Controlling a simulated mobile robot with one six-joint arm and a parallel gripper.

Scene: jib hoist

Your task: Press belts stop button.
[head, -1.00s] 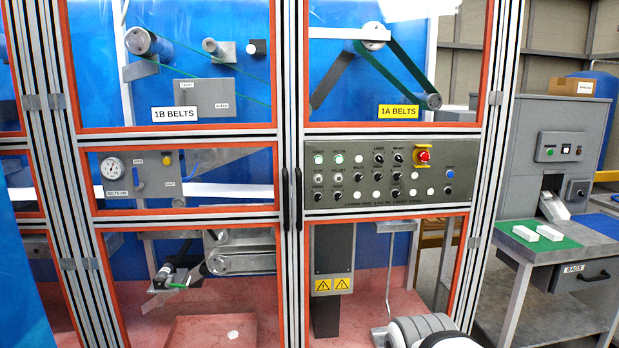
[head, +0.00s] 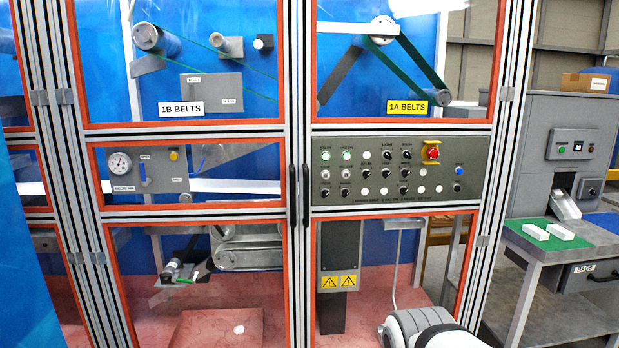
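The grey control panel (head: 475,150) is set in the red-edged frame of the machine, at the middle right of the head view. Its left side has two columns of small buttons. The small labels are too blurred for me to tell surely which is the belts stop button. Black knobs, white buttons, a blue button (head: 459,171) and a red emergency button (head: 432,152) on yellow are further right. A white and black part of my arm shows at the bottom. My gripper is not visible.
Black door handles (head: 305,195) stand just left of the panel. Clear panes marked 1B BELTS (head: 181,109) and 1A BELTS (head: 407,107) cover the belts. A grey workbench (head: 520,245) with a green mat and white blocks stands at the right.

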